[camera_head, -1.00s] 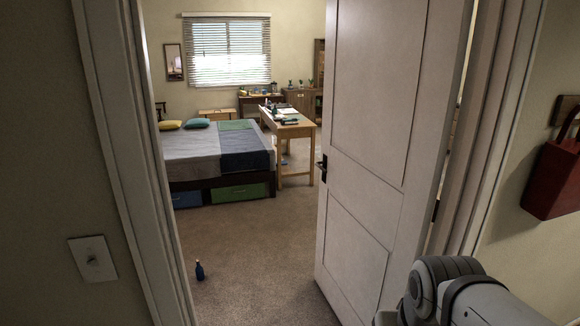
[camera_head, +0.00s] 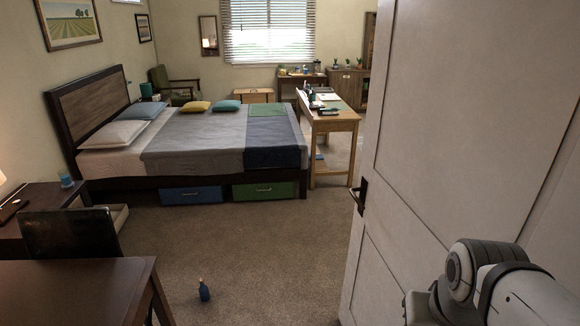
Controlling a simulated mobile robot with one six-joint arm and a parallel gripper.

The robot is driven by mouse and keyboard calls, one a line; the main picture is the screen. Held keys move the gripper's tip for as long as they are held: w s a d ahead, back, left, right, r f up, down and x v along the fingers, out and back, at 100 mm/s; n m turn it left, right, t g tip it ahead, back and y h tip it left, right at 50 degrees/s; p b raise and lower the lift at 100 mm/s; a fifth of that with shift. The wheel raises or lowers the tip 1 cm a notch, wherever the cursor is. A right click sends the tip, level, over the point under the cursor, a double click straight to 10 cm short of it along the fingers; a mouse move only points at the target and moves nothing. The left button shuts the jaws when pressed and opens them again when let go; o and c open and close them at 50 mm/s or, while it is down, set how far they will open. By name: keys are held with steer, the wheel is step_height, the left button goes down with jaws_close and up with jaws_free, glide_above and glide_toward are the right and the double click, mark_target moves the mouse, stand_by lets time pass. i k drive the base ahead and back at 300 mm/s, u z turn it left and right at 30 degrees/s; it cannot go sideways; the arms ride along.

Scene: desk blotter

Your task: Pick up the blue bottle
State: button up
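A small blue bottle (camera_head: 204,292) stands upright on the carpet, low in the picture and left of centre, just right of a dark table's leg. Nothing touches it. A part of my own arm shows at the lower right, in front of the door. My gripper itself is not in view, so its fingers cannot be seen.
A white door (camera_head: 455,140) stands open on the right. A dark table (camera_head: 80,290) fills the lower left, with a dark chair (camera_head: 70,233) behind it. A bed (camera_head: 215,140) and a wooden desk (camera_head: 335,122) stand farther back. The carpet (camera_head: 250,240) between is clear.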

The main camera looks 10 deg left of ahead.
mark_target(203, 289)
steer(key=u, duration=0.8)
steer(key=i, duration=1.35)
steer(key=u, duration=0.6)
steer(key=i, duration=1.4)
steer(key=z, duration=0.2)
